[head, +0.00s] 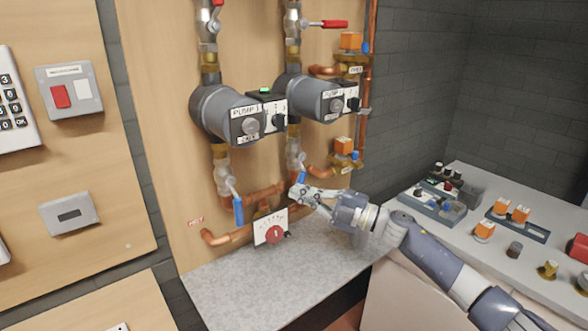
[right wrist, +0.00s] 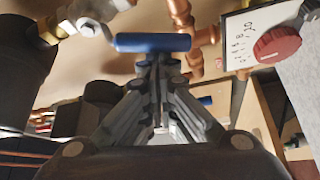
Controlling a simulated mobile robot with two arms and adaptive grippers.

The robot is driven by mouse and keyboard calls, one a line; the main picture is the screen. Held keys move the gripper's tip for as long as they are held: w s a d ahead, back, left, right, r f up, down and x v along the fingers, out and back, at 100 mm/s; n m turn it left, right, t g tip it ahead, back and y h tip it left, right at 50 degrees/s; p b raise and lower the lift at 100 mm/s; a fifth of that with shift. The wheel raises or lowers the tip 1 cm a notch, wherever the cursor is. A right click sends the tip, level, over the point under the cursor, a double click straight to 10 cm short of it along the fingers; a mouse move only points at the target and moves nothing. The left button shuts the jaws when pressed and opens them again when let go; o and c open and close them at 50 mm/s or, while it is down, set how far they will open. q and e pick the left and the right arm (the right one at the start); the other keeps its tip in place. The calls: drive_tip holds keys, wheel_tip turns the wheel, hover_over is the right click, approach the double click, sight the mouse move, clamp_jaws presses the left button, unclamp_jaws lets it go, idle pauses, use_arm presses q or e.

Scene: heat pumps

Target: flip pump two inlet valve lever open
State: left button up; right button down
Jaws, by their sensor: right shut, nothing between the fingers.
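Pump two (head: 325,97) is the right-hand grey pump on the wooden board. Its blue inlet valve lever (head: 301,178) is below it, just above my fingertips and partly hidden by them in the head view. In the right wrist view the blue lever (right wrist: 152,42) lies across the picture just beyond the fingertips; I cannot tell if they touch it. My right gripper (head: 297,192) is shut and empty, with its fingers together in the right wrist view (right wrist: 157,62). My left gripper is not in view.
Pump one (head: 228,112) is at left, with its blue lever (head: 239,210) hanging down. Copper pipes (head: 225,236) run close by. The grey shelf (head: 245,290) is clear; a parts bench (head: 470,240) stands right.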

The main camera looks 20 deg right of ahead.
drive_tip(key=shift+w+d+f+n+g+h, duration=0.15)
drive_tip(key=shift+d+n+g+h, duration=0.1)
drive_tip(key=shift+d+n, duration=0.3)
drive_tip(key=shift+w+d+f+n+g+h, duration=0.2)
drive_tip(key=shift+d+n+g, duration=0.15)
drive_tip(key=shift+n, duration=0.35)
drive_tip(key=shift+w+d+f+n+g+h, duration=0.15)
drive_tip(key=shift+d+n+g+h, duration=0.1)
drive_tip(key=shift+d+n, duration=0.3)
drive_tip(key=shift+a, duration=0.15)
